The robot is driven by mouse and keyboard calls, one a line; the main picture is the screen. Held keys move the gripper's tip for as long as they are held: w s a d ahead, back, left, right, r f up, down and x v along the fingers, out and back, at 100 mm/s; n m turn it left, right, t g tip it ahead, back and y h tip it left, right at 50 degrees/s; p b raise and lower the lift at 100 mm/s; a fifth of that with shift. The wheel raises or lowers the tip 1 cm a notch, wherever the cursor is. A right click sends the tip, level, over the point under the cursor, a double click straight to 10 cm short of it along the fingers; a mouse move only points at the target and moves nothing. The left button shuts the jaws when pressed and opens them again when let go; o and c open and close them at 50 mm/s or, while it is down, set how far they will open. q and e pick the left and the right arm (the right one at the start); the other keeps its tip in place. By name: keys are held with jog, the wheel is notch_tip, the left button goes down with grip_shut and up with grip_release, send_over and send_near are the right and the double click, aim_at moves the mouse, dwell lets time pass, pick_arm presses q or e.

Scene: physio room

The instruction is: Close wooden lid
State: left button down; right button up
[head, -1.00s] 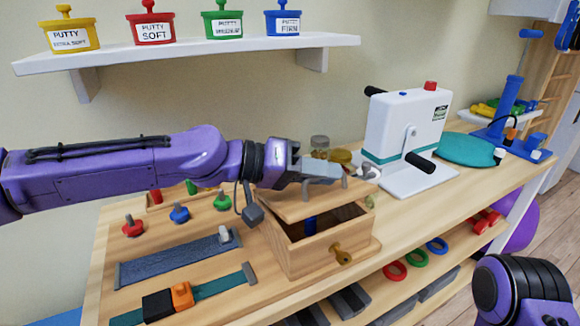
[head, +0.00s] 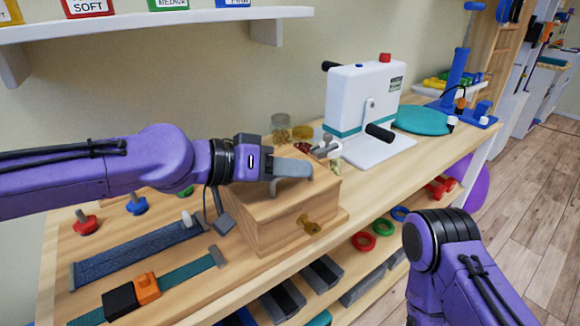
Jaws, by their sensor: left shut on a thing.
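The wooden box (head: 285,229) stands on the bench with a brass knob (head: 308,225) on its front. Its wooden lid (head: 318,176) lies down over the top, and no opening shows between lid and box from here. My left gripper (head: 292,177) reaches in from the left over the lid and is shut on it; the exact grip is partly hidden by the fingers. My right arm (head: 455,262) shows at the lower right, with its gripper out of frame.
Behind the box stand glass jars (head: 281,127). A white machine with a crank (head: 360,105) stands to its right. Blue and teal straps (head: 140,255) lie left of the box. A shelf (head: 150,27) hangs above. Colored rings (head: 382,228) sit below the bench top.

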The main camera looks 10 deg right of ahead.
pick_arm(q)
jog(key=shift+f, duration=0.2)
jog(key=c, duration=1.2)
grip_release()
jog(key=p+v, duration=0.1)
jog(key=v, duration=0.9)
jog(key=shift+a+r, duration=0.2)
jog(key=shift+a, duration=0.1)
